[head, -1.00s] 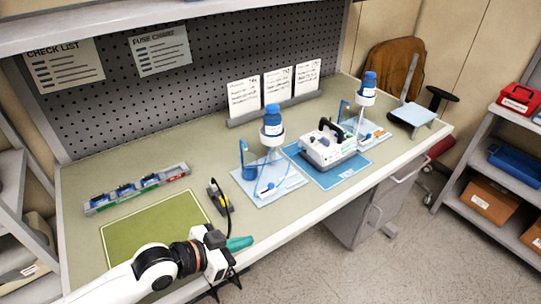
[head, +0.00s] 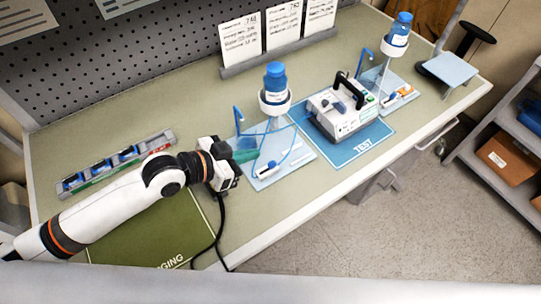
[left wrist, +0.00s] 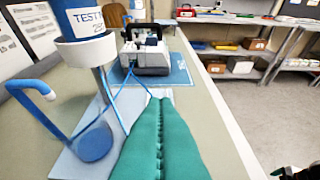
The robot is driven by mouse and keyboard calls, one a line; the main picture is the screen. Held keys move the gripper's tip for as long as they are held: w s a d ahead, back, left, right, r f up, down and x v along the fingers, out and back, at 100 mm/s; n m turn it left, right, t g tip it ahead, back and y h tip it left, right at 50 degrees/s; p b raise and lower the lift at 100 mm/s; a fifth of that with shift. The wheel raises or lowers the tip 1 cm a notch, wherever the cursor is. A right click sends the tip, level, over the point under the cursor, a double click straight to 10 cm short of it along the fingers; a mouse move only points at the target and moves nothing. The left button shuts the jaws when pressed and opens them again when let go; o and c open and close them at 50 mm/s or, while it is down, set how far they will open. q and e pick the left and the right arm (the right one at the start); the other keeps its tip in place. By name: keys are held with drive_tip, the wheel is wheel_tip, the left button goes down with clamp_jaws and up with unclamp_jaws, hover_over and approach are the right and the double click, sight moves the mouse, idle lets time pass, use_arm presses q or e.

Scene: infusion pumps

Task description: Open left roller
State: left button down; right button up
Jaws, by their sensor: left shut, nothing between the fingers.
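The left roller clamp (head: 267,170), a small white and blue piece, lies on the light blue base plate (head: 298,156) of the left bottle stand. A blue tube runs from it. A blue bottle (head: 275,78) sits upside down in the white cup of that stand; its lower part also shows in the left wrist view (left wrist: 92,20). My left gripper (head: 250,154) has teal fingers, shut and empty, just behind and left of the clamp, over the plate's left part. In the left wrist view the shut fingers (left wrist: 160,102) hide the clamp.
A white pump (head: 342,112) stands on the blue TEST mat (head: 368,146) to the right. A second bottle stand (head: 397,38) is beyond it. A blue hook-shaped rod (left wrist: 35,88) rises close to my left gripper. A tray (head: 115,162) lies at left. The table's front edge is clear.

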sight(271, 163)
use_arm(q)
drive_tip(key=p+x, duration=0.1)
drive_tip(key=x, duration=0.3)
drive_tip(key=shift+w+r, duration=0.15)
drive_tip(key=shift+w, duration=0.05)
drive_tip(key=p+x, duration=0.1)
drive_tip(key=x, duration=0.4)
drive_tip(key=shift+d, duration=0.2)
drive_tip(key=f, duration=0.1)
drive_tip(key=s+a+f+p, duration=0.1)
drive_tip(key=shift+a+f, duration=0.3)
drive_tip(key=shift+f, duration=0.1)
drive_tip(key=shift+s+a+f, duration=0.25)
drive_tip(key=shift+a, duration=0.05)
drive_tip(key=shift+f, duration=0.1)
use_arm(e)
drive_tip(key=r, duration=0.1)
drive_tip(key=w+r, duration=0.1)
drive_tip(key=r, duration=0.1)
drive_tip(key=shift+w+a+r, duration=0.2)
drive_tip(key=shift+w+r, duration=0.05)
drive_tip(key=shift+w, duration=0.1)
drive_tip(key=shift+w, duration=0.1)
